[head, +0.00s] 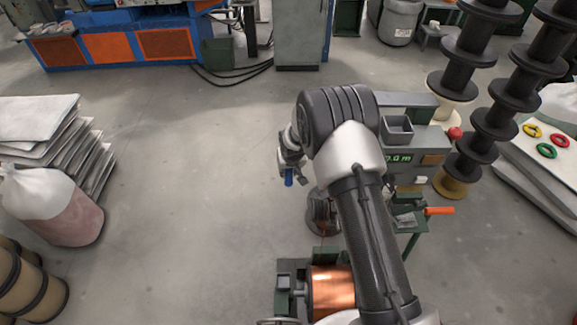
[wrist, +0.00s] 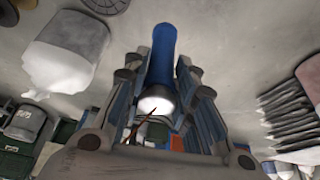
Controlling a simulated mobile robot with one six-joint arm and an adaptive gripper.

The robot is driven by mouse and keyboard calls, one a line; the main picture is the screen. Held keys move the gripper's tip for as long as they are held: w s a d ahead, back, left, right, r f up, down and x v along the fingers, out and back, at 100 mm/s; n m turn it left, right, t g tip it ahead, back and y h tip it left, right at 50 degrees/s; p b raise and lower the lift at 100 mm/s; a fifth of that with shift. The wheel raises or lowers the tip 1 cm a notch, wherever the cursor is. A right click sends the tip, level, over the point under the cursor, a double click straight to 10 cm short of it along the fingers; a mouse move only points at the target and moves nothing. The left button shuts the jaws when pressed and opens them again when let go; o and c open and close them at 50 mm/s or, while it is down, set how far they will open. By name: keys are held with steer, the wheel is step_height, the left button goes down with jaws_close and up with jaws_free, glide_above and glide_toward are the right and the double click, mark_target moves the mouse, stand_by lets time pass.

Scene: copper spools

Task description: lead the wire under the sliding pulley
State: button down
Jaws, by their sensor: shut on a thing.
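My gripper (head: 289,166) hangs in the air left of the green-framed machine, shut on a blue cylinder (head: 289,178). In the wrist view the cylinder (wrist: 163,50) stands between the fingers, with a pale round end towards the camera. Thin reddish-brown strands, apparently wire (wrist: 133,131), show by that end. The large copper spool (head: 331,288) sits low in the head view, partly behind my arm. A thin reddish line runs up from it towards a dark round part (head: 320,214). I cannot tell whether that part is the sliding pulley; my arm hides much of the machine.
A grey box with a green display (head: 398,158) and an orange handle (head: 440,211) are right of my arm. Stacked black spools (head: 490,125) stand further right. Stacked sheets (head: 45,125) and a sack (head: 50,205) lie left. The floor between is clear.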

step_height(320, 180, down, 16)
steer(key=shift+b, duration=0.3)
stand_by(1.0)
steer(key=shift+f, duration=0.1)
step_height(320, 180, down, 9)
steer(key=s, duration=0.1)
steer(key=shift+f, duration=0.2)
stand_by(0.7)
steer(key=shift+s, duration=0.1)
